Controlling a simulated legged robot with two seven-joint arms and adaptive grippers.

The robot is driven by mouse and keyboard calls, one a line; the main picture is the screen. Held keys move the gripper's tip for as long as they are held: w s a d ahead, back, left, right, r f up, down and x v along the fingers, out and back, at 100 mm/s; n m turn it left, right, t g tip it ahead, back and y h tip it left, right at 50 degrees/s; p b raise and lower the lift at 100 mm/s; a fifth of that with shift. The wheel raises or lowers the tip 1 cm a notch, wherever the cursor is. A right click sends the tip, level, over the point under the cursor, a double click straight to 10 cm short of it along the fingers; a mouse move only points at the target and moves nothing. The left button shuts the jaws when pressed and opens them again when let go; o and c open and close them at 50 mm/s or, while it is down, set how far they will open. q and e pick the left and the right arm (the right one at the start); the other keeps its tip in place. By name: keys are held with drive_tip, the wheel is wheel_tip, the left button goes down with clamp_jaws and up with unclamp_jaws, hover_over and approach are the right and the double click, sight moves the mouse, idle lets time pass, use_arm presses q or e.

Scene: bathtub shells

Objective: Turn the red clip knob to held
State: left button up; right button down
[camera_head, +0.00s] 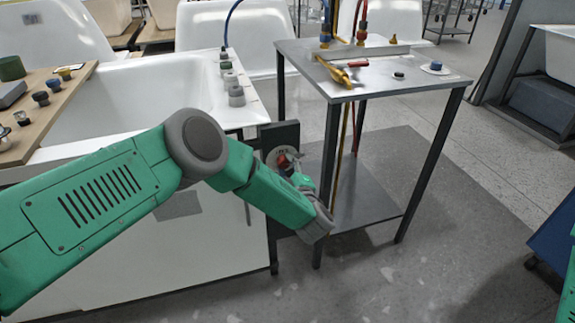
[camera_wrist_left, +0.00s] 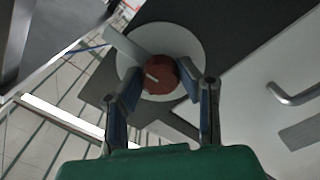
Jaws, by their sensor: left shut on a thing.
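The red clip knob (camera_wrist_left: 160,76) sits on a round pale disc (camera_wrist_left: 190,45) in the left wrist view, with a white mark on its face. A pale bar (camera_wrist_left: 124,45) lies beside it toward the upper left. My right gripper is not in view.
A steel table (camera_head: 375,75) with brass hose fittings (camera_head: 335,72) stands just right of the plate. A white tub (camera_head: 130,100) with a wooden board (camera_head: 45,105) of small parts across it is at left.

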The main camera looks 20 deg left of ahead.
use_arm(q)
drive_tip(key=shift+a+f+m, duration=0.15)
drive_tip(key=shift+a+m, duration=0.05)
drive_tip(key=shift+m, duration=0.3)
drive_tip(key=o, duration=1.1)
drive_tip(key=shift+o, duration=0.2)
drive_tip(key=shift+s+d, duration=0.1)
drive_tip(key=shift+s+d, duration=0.25)
drive_tip(key=v, duration=1.1)
